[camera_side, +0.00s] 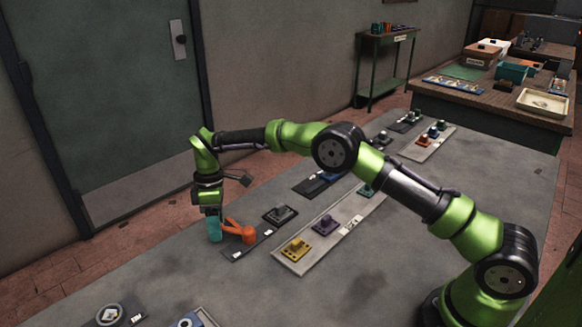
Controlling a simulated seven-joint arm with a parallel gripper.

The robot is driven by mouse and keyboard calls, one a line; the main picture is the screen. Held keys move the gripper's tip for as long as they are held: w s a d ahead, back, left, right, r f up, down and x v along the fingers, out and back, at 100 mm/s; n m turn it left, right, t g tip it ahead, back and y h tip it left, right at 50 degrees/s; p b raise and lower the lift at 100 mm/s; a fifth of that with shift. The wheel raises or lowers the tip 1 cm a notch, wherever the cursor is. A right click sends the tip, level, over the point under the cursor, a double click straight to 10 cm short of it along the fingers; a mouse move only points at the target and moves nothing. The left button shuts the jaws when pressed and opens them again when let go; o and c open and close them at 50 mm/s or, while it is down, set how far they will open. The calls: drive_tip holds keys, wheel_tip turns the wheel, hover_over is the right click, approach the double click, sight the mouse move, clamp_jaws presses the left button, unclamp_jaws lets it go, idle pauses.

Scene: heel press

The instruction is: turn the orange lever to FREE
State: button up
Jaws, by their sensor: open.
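The orange lever (238,230) stands on a dark plate (249,244) at the left middle of the grey table. Its arm points up and to the left, toward my gripper. My gripper (214,232) points down at the lever's left end, with teal fingers close to or touching it. It is open; the gap between the fingers is hard to make out from this side. Any FREE marking on the plate is too small to read.
A dark block (281,214) sits just right of the lever. Yellow (295,247) and purple (325,225) pieces stand on a light strip nearby. A round dial (109,315) lies at the front left. The table left of my gripper is clear.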

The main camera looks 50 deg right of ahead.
sight(239, 230)
drive_tip(key=r, duration=0.5)
drive_tip(key=w+d+r, duration=0.1)
drive_tip(key=r, duration=0.1)
drive_tip(key=shift+r, duration=0.15)
idle(0.4)
wheel_tip(239, 230, down, 2)
drive_tip(key=shift+s+f+m, duration=0.15)
drive_tip(key=shift+f+m, duration=0.1)
drive_tip(key=shift+m, duration=0.85)
drive_tip(key=s+d+r+m+t, duration=0.2)
drive_tip(key=s+d+r+m, duration=0.15)
drive_tip(key=s+r, duration=0.25)
drive_tip(key=s+d+r+m+t, duration=0.1)
drive_tip(key=s+d+r+m, duration=0.1)
drive_tip(key=s+r+m, duration=0.3)
drive_tip(key=s+d+r+m+t, duration=0.2)
drive_tip(key=s+d+r+t, duration=0.1)
drive_tip(key=s, duration=0.7)
drive_tip(key=s+d+r+m+t, duration=0.1)
drive_tip(key=s+d+r+t, duration=0.1)
drive_tip(key=s, duration=0.9)
drive_tip(key=shift+d+r+m+t+y, duration=0.3)
drive_tip(key=shift+d+r+m+t, duration=0.1)
drive_tip(key=shift+r+t, duration=0.15)
